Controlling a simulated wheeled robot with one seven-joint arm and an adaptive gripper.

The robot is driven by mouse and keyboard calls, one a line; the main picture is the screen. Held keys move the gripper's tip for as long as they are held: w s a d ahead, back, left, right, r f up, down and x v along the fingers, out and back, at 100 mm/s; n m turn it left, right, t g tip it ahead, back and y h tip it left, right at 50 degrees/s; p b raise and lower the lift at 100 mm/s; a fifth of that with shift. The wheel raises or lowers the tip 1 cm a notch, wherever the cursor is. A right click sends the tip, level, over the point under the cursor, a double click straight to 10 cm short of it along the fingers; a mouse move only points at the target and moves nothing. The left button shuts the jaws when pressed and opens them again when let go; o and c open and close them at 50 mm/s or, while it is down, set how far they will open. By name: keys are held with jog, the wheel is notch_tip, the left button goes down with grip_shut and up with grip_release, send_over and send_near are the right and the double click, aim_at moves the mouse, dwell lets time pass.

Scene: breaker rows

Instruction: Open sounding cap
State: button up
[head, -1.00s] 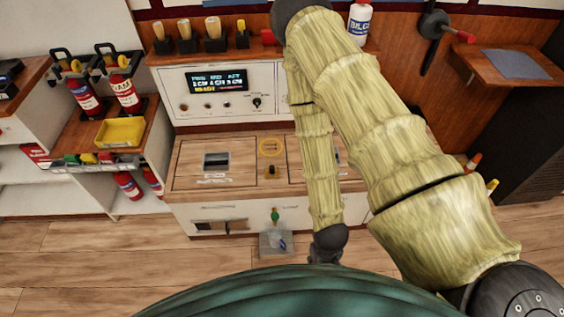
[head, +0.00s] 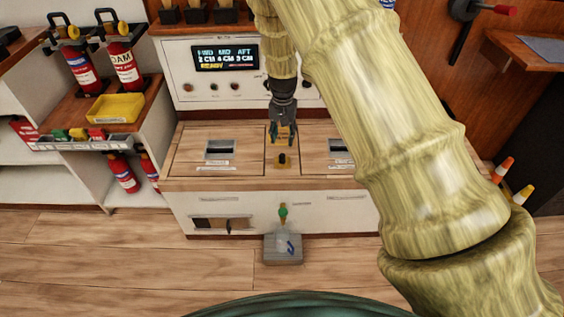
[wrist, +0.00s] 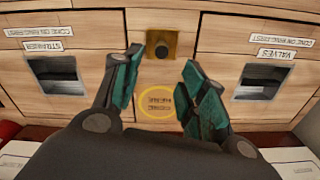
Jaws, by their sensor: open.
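What looks like the sounding cap is a small dark knob on a square brass plate (head: 282,160), set in the middle strip of the wooden counter. It also shows in the wrist view (wrist: 161,46), at top centre. My gripper (head: 283,141) points down above the counter, just behind the knob in the head view. In the wrist view its teal fingers (wrist: 162,62) are spread apart and empty, with the knob a little beyond the tips. A yellow ring with unreadable text (wrist: 157,103) lies on the wood between the fingers. I cannot tell how high the fingertips are.
Hatches with recessed dark handles flank the middle strip, one on the left (head: 220,149) and one on the right (head: 339,149). A lit display (head: 224,57) stands behind. A grey box (head: 283,248) sits on the floor in front. Fire extinguishers (head: 120,60) and a yellow tray (head: 113,108) are at left.

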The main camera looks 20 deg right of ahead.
aim_at(282, 155)
notch_tip(282, 155, down, 10)
jog(key=shift+w+a+f+b, duration=0.15)
jog(key=shift+f+b, duration=0.1)
jog(key=shift+b, duration=0.65)
